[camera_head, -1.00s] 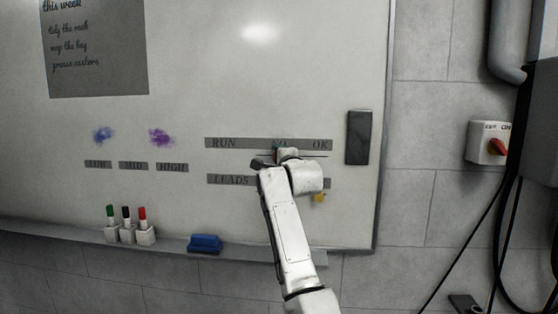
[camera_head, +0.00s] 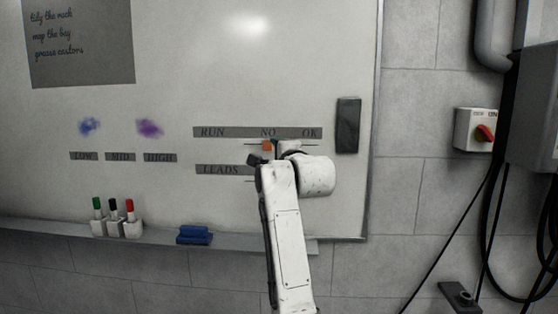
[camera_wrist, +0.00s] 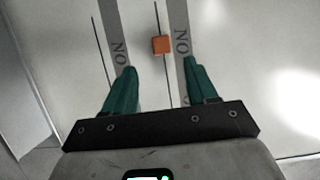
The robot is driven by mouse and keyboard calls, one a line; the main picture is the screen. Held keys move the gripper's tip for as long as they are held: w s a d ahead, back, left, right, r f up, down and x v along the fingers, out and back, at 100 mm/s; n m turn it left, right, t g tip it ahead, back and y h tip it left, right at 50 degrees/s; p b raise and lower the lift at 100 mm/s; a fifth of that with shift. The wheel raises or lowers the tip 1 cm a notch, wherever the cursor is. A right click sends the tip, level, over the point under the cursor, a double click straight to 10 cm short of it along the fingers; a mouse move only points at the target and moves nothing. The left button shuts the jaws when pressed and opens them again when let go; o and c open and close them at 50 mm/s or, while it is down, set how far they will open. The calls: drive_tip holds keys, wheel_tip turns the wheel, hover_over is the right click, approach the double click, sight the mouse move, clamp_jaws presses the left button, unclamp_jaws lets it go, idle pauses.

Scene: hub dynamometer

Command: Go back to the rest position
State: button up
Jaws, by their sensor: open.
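My gripper (camera_wrist: 160,72) is open and empty, its two teal fingers apart in front of the whiteboard (camera_head: 300,75). In the head view my gripper (camera_head: 276,146) is small and largely hidden by my white wrist. An orange square block (camera_wrist: 160,45) sits on the board beyond the fingertips, between two grey label strips; no finger touches it in the wrist view. In the head view the orange block (camera_head: 266,146) shows just under the word NO on the RUN strip (camera_head: 215,132). The LEADS strip (camera_head: 220,169) is partly covered by my arm.
Several coloured markers (camera_head: 115,220) stand in white holders on the board's ledge (camera_head: 60,231), with a blue eraser (camera_head: 194,235) to their right. A dark block (camera_head: 348,125) is at the board's right edge. A red rotary switch (camera_head: 485,134), pipe and hanging cables are at right.

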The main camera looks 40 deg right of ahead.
drive_tip(key=shift+v, duration=0.8)
drive_tip(key=s+a+f+n+g+y, duration=0.2)
drive_tip(key=s+a+f+n, duration=0.25)
drive_tip(key=f, duration=0.75)
drive_tip(key=s+a+f+n+g+y, duration=0.1)
drive_tip(key=s+a+f+n+g, duration=0.3)
drive_tip(key=f, duration=0.9)
drive_tip(key=s+a+f+n+g+y, duration=0.15)
drive_tip(key=s+a+f+n, duration=0.3)
drive_tip(key=f, duration=0.75)
drive_tip(key=s+a+f+n+g+y, duration=0.1)
drive_tip(key=s+f, duration=0.4)
drive_tip(key=s, duration=0.5)
drive_tip(key=s+a+f+n+g+y, duration=0.1)
drive_tip(key=s+a+f+n+g, duration=0.3)
drive_tip(key=s, duration=0.6)
drive_tip(key=s+a+f+n+g+y, duration=0.1)
drive_tip(key=s+a+f+n, duration=0.3)
drive_tip(key=s, duration=0.6)
wheel_tip(320, 180, down, 3)
drive_tip(key=shift+a+r+n+g, duration=0.25)
drive_tip(key=shift+a+n+g, duration=0.15)
drive_tip(key=shift+g, duration=0.45)
